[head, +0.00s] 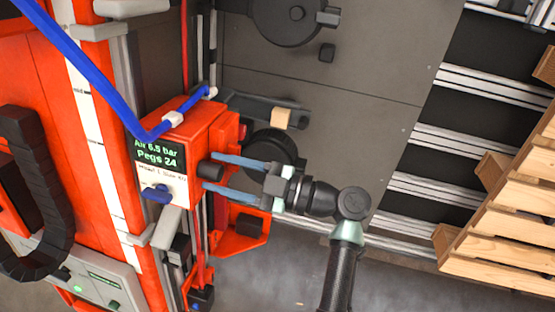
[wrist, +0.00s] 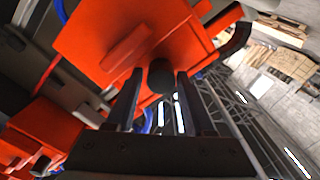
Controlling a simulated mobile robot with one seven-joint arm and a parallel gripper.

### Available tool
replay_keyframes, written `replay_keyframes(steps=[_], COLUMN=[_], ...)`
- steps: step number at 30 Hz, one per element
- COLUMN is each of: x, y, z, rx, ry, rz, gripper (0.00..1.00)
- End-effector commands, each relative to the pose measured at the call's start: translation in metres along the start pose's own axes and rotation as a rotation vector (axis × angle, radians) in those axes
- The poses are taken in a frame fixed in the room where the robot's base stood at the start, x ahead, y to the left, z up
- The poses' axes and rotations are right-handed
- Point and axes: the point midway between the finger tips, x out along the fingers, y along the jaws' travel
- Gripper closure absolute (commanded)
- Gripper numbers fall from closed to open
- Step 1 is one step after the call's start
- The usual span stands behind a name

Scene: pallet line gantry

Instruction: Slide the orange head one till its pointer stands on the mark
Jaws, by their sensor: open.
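The orange head (head: 205,125) carries a green-lettered display and a label beginning "Head 1". It sits right of a tall white scale strip (head: 88,110) with dark marks, one lettered "mid". A pale wedge-shaped piece (head: 139,239) lies by the strip below the head; I cannot tell whether it is the pointer. A black round knob (head: 213,169) sticks out of the head. My gripper (head: 208,172) is open, its two fingers on either side of the knob. In the wrist view the knob (wrist: 161,76) shows between the fingertips, against the orange head (wrist: 105,35); contact cannot be told.
A blue hose (head: 95,85) loops over the head. A black cable chain (head: 35,190) hangs at the left. A wooden pallet (head: 510,220) lies at the right beside pale rails (head: 460,185). A second orange part (head: 240,235) sits below the gripper.

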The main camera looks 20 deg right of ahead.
Motion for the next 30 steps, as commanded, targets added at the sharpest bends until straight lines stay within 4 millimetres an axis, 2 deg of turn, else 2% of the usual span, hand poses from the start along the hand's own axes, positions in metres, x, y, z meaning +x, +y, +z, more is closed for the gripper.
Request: replay_keyframes(steps=[9, 15, 21, 30], x=[-0.066, -0.103, -0.120, -0.122], y=[0.000, 0.000, -0.001, -0.001], z=[0.005, 0.003, 0.002, 0.001], rx=[-0.001, 0.000, 0.003, 0.003], ry=[-0.003, -0.003, -0.003, -0.002], rz=[0.006, 0.004, 0.002, 0.001], gripper=[0.46, 0.46, 0.46, 0.46])
